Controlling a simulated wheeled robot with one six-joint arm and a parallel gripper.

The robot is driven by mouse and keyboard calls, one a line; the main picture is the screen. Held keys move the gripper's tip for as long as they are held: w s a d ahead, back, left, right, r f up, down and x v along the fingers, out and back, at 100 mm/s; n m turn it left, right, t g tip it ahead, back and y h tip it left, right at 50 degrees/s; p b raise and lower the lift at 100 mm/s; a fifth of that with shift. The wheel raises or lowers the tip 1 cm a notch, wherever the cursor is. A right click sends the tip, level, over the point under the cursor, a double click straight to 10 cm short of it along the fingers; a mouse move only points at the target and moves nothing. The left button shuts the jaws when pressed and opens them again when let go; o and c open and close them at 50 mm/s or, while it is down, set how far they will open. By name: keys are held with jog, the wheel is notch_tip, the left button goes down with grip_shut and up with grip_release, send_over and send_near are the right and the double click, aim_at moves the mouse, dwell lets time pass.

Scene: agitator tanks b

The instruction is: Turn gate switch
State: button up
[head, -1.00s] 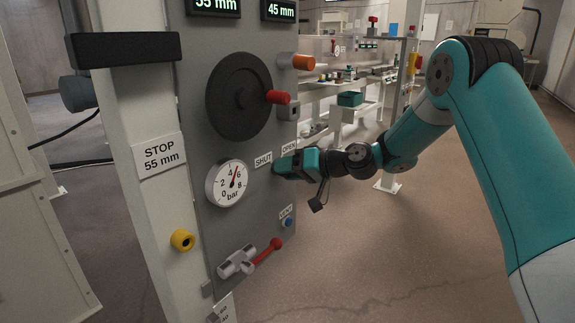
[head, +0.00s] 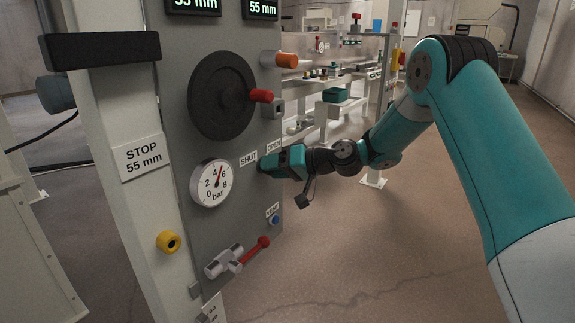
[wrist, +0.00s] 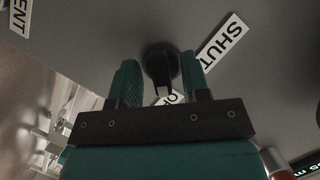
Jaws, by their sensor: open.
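The gate switch is a black knob (wrist: 159,60) on the grey panel, between the SHUT label (wrist: 222,42) and the partly hidden OPEN label (wrist: 172,98) in the wrist view. My gripper (wrist: 160,78) is open, with one teal finger on each side of the knob. I cannot tell whether the fingers touch it. In the head view my gripper (head: 265,166) is at the panel, between the SHUT label (head: 248,158) and the OPEN label (head: 273,145), and hides most of the switch.
Around the switch are a black handwheel (head: 222,96) with a red handle, a pressure gauge (head: 211,183), a blue VENT button (head: 274,219) and a red lever (head: 252,250). Two displays at the top read 55 mm. Open floor lies right of the panel.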

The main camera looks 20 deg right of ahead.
jog(key=p+v, duration=0.2)
jog(key=v, duration=1.5)
jog(key=shift+d, duration=0.2)
jog(key=shift+a, duration=0.1)
jog(key=s+a+r+n+g+h, duration=0.1)
jog(key=s+a+r+n+g, duration=0.1)
jog(key=s+a+g, duration=0.35)
jog(key=s+a+r+n+g+h, duration=0.1)
jog(key=s+a+n+g+h, duration=0.15)
jog(key=s+a, duration=0.65)
jog(key=s+a+n+g+h, duration=0.15)
jog(key=s+a+h, duration=0.25)
jog(key=s, duration=1)
notch_tip(320, 180, up, 29)
jog(key=p, duration=2.9)
jog(key=shift+s+d+f, duration=0.2)
jog(key=shift+s+d, duration=0.05)
jog(key=shift+s, duration=0.05)
